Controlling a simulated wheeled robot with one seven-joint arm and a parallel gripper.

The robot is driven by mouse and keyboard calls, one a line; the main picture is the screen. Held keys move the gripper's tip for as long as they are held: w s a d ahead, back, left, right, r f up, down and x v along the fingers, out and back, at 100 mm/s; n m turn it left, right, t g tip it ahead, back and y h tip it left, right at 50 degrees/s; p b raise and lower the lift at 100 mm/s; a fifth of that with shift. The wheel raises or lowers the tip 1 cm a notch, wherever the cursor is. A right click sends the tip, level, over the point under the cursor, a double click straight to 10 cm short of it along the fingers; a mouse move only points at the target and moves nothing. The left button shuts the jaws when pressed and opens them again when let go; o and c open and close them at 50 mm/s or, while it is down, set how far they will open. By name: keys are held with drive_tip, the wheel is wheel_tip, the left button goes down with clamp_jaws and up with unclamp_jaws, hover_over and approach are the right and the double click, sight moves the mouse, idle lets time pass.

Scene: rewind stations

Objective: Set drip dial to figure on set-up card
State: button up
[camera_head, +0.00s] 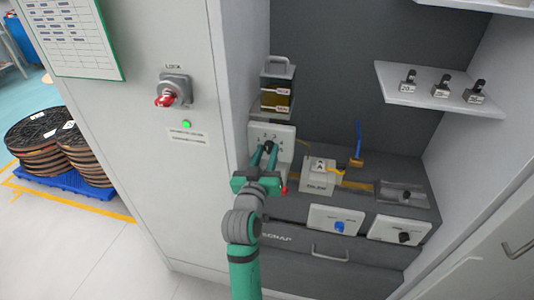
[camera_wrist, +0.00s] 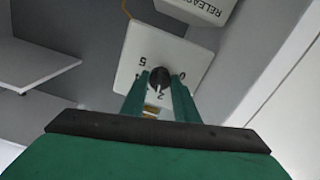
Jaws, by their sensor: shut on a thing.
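The drip dial is a black knob (camera_head: 268,146) on a white plate (camera_head: 288,133) below an oil reservoir (camera_head: 277,90). In the wrist view the knob (camera_wrist: 159,75) sits between my fingertips, and the plate (camera_wrist: 145,50) shows the figures 0, 2 and 5; others are hidden. A pale mark on the knob seems to face the 2, but the fingers crowd it. My gripper (camera_head: 268,152) is shut on the knob, and it also shows in the wrist view (camera_wrist: 159,84). A green-edged printed sheet (camera_head: 70,35) hangs at upper left; its print is too small to read.
A red-handled lock switch (camera_head: 168,98) and green lamp are on the left cabinet face. A white block marked A (camera_head: 318,178) stands right of the dial. Blue (camera_head: 339,227) and black (camera_head: 404,237) knobs are lower right. Several weights stand on a shelf (camera_head: 430,99).

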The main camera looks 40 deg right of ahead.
drive_tip(key=m, duration=0.6)
idle(0.6)
drive_tip(key=o, duration=1.1)
drive_tip(key=shift+c, duration=0.2)
drive_tip(key=v, duration=1)
drive_tip(key=shift+s+a, duration=0.25)
drive_tip(key=shift+a, duration=0.05)
